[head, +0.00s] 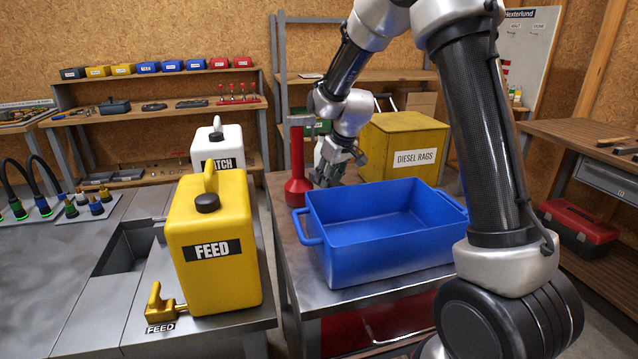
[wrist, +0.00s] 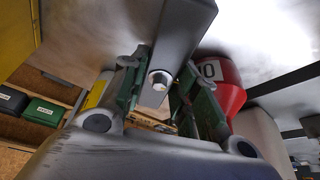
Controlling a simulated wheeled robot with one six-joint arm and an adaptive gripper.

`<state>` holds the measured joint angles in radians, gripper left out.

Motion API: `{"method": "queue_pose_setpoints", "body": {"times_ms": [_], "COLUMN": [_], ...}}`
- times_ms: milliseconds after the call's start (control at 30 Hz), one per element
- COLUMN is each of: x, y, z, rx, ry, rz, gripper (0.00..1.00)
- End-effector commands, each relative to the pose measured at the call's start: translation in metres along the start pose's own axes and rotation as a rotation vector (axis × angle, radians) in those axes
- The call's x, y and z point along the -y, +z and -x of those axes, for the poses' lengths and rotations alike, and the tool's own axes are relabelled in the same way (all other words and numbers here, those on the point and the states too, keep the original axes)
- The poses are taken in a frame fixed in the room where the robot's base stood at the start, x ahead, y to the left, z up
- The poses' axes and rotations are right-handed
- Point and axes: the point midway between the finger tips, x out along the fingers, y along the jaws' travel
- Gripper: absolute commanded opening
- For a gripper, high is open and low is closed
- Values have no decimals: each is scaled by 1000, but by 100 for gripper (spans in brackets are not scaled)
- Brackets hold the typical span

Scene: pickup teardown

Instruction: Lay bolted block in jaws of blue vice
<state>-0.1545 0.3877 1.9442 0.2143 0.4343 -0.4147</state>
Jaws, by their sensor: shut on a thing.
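The bolted block (wrist: 183,28) is a grey steel piece with a hex bolt head, seen close up in the wrist view. My gripper (wrist: 160,98) is shut on it, with one finger on each side of the bolt. In the head view my gripper (head: 336,172) hangs beyond the blue bin, beside a red stand, and the block is hard to make out there. I cannot make out a blue vice in either view.
The empty blue bin (head: 390,256) stands on the metal bench. The red stand (head: 298,187) is just left of my gripper. A yellow DIESEL RAGS box (head: 405,145) is behind. Yellow FEED (head: 215,275) and white (head: 229,146) canisters stand left, across a gap.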

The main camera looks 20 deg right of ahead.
Motion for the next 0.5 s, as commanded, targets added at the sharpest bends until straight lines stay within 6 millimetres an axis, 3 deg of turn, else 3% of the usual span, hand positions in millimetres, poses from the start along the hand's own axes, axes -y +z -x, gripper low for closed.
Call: {"method": "queue_pose_setpoints", "body": {"times_ms": [200, 500], "x": [4, 5], "y": [6, 7], "z": [-20, -24], "rx": [0, -2], "ry": [-2, -1], "rz": [0, 1], "gripper": [0, 0]}}
